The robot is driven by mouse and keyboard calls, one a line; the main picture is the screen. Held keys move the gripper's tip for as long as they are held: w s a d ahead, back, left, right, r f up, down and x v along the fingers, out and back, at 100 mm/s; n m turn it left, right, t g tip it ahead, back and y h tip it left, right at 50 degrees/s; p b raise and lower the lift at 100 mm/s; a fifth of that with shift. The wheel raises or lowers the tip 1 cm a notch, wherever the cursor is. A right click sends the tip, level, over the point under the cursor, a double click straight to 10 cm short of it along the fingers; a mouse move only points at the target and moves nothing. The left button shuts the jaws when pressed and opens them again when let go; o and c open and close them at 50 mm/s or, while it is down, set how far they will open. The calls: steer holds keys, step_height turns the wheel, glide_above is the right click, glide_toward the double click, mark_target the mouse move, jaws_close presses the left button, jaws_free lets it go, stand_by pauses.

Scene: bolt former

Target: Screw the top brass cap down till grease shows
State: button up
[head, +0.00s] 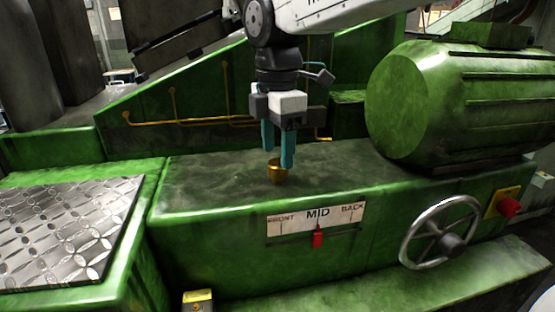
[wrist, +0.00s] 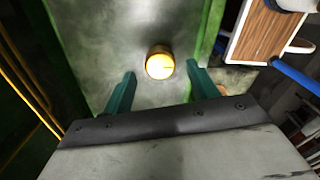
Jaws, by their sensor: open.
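The brass cap (head: 277,171) stands upright on the dark top of the green machine bed, behind the FRONT/MID/BACK plate. My gripper (head: 279,160) points down just above it, and its teal fingertips overlap the cap's upper part in the head view. In the wrist view the cap (wrist: 160,63) shows a bright round top, between and a little beyond the two spread fingers (wrist: 160,80). The fingers are open, with a gap on either side of the cap, and I see no contact. No grease can be made out around the cap.
A large green motor housing (head: 455,100) stands right of my gripper. A sloped green wall with brass pipes (head: 190,122) is behind. A handwheel (head: 440,232), a red knob (head: 508,207) and a red slider (head: 318,238) are on the front. A patterned metal plate (head: 65,230) lies left.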

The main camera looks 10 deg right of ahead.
mark_target(278, 162)
steer(key=shift+f, duration=1.6)
steer(key=c, duration=1)
